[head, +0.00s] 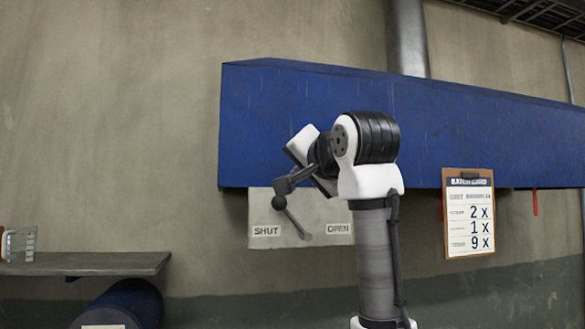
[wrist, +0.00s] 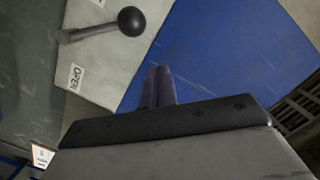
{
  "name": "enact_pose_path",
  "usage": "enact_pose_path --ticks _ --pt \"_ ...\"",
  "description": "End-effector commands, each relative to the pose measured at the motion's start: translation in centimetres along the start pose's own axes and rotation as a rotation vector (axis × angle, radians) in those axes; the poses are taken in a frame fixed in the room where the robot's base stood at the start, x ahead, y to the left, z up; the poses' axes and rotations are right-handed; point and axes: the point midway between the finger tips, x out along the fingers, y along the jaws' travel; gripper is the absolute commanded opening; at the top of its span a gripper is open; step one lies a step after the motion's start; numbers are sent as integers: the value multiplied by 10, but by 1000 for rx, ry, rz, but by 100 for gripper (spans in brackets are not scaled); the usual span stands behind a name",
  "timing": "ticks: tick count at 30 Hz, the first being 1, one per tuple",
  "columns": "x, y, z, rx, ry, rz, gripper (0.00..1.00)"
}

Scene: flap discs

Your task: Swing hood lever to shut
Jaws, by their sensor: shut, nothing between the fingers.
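The hood lever (head: 292,220) is a dark rod with a round black knob on a pale plate (head: 262,204) below the blue hood (head: 270,110). It leans up and left from its pivot, between the SHUT label (head: 266,231) at left and the OPEN label (head: 339,229) at right. My gripper (head: 284,186) appears just above the knob, partly hidden by my arm. In the wrist view, my gripper's fingers (wrist: 158,72) are together and empty. The lever's knob (wrist: 131,21) is up and left of them, with a visible gap in the picture.
A shelf (head: 85,264) with a clear container (head: 20,245) is at the left, above a blue drum (head: 125,302). The wall between shelf and plate is bare.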

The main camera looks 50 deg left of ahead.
Motion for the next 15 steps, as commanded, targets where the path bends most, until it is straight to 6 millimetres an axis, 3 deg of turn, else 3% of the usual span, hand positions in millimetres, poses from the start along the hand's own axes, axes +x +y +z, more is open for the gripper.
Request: enact_pose_path --ticks 1,9,15 --pt "-3 -2 -8 1 2 0 0" --pt "-68 0 -1 -1 4 -2 0" --pt "-93 -2 -3 1 2 -1 0"
